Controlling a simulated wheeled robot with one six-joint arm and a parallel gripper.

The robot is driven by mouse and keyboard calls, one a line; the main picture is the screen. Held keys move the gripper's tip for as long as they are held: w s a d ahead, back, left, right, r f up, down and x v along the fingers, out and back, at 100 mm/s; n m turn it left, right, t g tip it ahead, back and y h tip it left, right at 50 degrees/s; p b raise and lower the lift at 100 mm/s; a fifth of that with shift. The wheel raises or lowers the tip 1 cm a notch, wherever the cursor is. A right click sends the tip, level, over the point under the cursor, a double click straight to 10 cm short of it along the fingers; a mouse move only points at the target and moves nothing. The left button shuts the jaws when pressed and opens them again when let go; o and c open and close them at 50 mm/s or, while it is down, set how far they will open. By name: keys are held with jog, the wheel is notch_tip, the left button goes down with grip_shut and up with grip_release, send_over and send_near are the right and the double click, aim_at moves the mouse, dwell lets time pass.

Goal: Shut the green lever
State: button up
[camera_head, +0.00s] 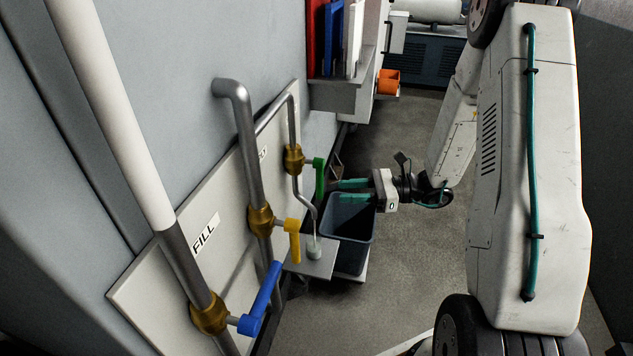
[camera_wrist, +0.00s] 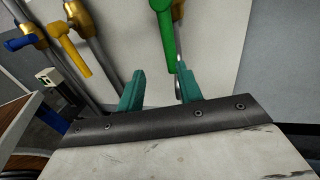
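The green lever (camera_head: 319,179) hangs downward from a brass valve (camera_head: 293,158) on the wall panel, roughly along its thin pipe. In the wrist view the green lever (camera_wrist: 164,38) comes down from the top, and its lower end is near the gap between my fingertips. My gripper (camera_head: 338,190) has teal fingers and points at the panel close to the lever. In the wrist view my gripper (camera_wrist: 160,82) is open, its two fingers apart with nothing clasped. I cannot tell whether a finger touches the lever.
A yellow lever (camera_head: 293,240) and a blue lever (camera_head: 260,300) sit on neighbouring pipes at the nearer end of the panel. A dark bin (camera_head: 348,232) stands below my gripper. A shelf (camera_head: 334,96) with binders is beyond the panel. Floor (camera_head: 405,270) is clear right of the bin.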

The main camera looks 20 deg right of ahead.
aim_at(319, 183)
jog(key=shift+m+t, duration=0.4)
jog(key=shift+t, duration=0.2)
jog(key=x, duration=0.5)
jog(key=w+r+x, duration=0.1)
jog(key=x, duration=0.1)
jog(key=shift+w+r, duration=0.1)
jog(key=shift+w, duration=0.2)
